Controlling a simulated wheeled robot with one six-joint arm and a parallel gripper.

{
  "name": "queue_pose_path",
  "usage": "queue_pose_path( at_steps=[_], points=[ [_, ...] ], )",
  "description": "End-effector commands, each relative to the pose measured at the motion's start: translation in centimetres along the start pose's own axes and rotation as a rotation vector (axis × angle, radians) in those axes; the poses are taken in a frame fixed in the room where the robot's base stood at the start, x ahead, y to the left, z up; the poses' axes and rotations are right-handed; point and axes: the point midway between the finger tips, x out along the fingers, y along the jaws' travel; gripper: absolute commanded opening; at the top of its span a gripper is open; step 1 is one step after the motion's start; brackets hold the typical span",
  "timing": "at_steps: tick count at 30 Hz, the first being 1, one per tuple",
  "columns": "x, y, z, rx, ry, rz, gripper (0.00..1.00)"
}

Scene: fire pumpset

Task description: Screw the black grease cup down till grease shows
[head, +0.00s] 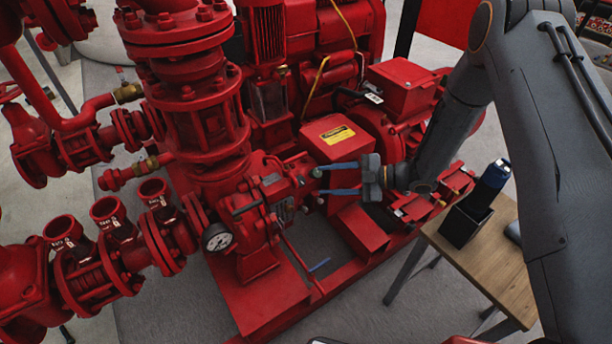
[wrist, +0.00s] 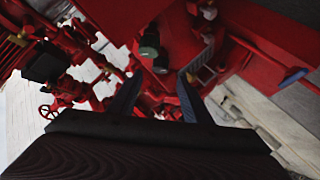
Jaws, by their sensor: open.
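Two small dark, round-topped caps stand on the red pump in the wrist view, an upper one (wrist: 149,45) and a lower one (wrist: 160,65). They look black to dark green, and I cannot tell which is the black grease cup. In the head view, a small dark-green cap (head: 318,172) shows beside the upper fingertip. My gripper (head: 317,181) has two blue fingers spread apart at the pump's bearing housing; they also show in the wrist view (wrist: 159,78). The lower cap lies just beyond the gap between the fingertips. Nothing is visibly held. No grease can be made out.
A red guard with a yellow label (head: 337,134) rises close behind the fingers. A pressure gauge (head: 216,237) and a blue-tipped lever (head: 319,265) are on the near side.

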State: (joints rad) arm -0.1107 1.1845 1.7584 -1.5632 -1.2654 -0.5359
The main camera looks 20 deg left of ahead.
Motion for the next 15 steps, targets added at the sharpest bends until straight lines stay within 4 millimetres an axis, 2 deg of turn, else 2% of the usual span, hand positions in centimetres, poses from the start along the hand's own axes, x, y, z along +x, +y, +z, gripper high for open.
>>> queue_pose_path(
  at_steps=[15],
  points=[
    [6.7, -0.2, 0.0, 0.000, 0.004, -0.002, 0.44]
  ],
)
